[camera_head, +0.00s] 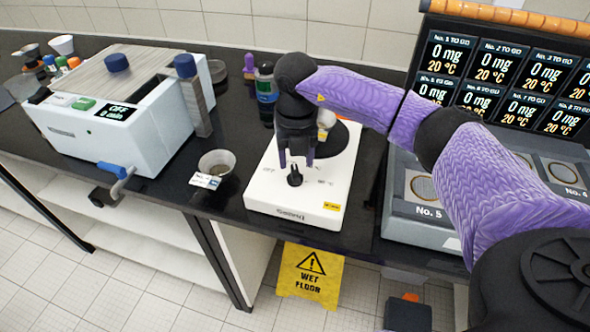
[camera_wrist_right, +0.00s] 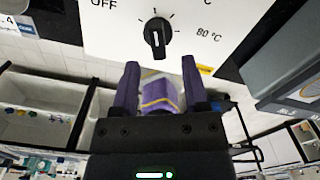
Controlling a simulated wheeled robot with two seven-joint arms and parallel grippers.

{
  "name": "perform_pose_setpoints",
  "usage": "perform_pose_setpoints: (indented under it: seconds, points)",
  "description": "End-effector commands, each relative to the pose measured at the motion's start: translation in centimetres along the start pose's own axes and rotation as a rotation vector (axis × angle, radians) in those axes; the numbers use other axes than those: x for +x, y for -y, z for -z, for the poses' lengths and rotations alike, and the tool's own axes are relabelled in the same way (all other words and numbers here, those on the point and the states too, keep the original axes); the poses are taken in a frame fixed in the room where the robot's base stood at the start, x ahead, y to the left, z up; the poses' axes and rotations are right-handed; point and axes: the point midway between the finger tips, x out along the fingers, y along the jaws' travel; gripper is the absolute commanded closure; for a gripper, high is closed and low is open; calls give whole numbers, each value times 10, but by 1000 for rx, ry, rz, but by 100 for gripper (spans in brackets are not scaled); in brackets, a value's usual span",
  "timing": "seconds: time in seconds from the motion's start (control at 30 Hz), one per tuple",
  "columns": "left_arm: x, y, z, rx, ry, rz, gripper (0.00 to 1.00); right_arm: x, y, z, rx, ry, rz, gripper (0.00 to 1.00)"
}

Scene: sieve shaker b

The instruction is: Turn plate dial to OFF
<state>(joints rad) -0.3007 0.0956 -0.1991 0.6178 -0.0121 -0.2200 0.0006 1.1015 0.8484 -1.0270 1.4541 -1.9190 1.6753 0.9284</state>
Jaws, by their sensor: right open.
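The plate dial is a black knob (camera_head: 294,177) on the front of the white hot plate (camera_head: 262,196) in the head view. In the right wrist view the dial (camera_wrist_right: 157,37) has its bar roughly upright, with a short white mark; OFF is printed to its upper left and 80 °C to its right. I cannot tell which mark it points at. My right gripper (camera_head: 296,162) is open and points down just above the dial. In the right wrist view its fingertips (camera_wrist_right: 159,68) are apart, with the dial beyond them, not between them. My left gripper is not in view.
A small bowl (camera_head: 216,163) with a label card stands left of the plate. The white sieve shaker (camera_head: 100,140) is farther left. A dark bottle (camera_head: 265,93) stands behind the plate. A grey weighing station (camera_head: 415,228) with screens is on the right.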

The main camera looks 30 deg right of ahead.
Motion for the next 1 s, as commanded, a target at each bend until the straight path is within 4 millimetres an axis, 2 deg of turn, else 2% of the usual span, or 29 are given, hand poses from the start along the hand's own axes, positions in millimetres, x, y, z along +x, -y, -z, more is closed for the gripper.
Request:
perform_pose_setpoints:
  seconds: [0.03,0.2,0.47,0.73,0.77,1.0]
  points:
    - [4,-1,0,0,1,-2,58,12,0,1,0,-4,1,43]
    - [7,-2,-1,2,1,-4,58,32,-1,0,-2,-2,-2,43]
    - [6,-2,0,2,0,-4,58,33,-1,0,-3,0,-4,43]
    - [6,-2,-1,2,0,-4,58,33,-2,0,-3,0,-5,98]
    - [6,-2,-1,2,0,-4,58,33,-2,0,-3,0,-5,100]
    - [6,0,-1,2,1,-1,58,33,-2,0,-5,-1,-5,100]
